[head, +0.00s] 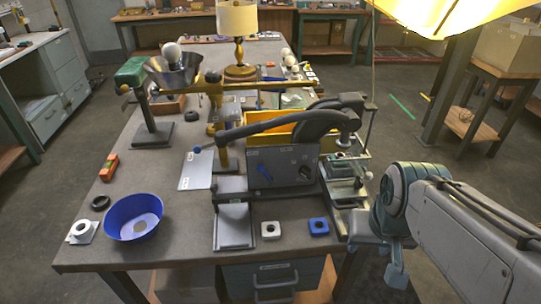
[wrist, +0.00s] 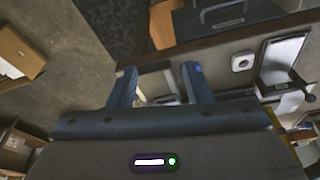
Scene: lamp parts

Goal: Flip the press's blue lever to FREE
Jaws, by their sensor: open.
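The press (head: 285,170) stands near the front middle of the table, with a dark grey front plate. My gripper (head: 396,274) hangs low at the right, beyond the table's front right corner and apart from the press. In the wrist view my gripper (wrist: 160,82) is open, with nothing between its fingers. The blue lever is not identifiable there.
A white block (head: 270,230) and a blue block (head: 319,227) sit at the front edge beside a grey plate (head: 235,228). A blue bowl (head: 134,217) is at front left. A yellow bin (head: 262,124) stands behind the press. A lit lampshade (head: 440,12) hangs upper right.

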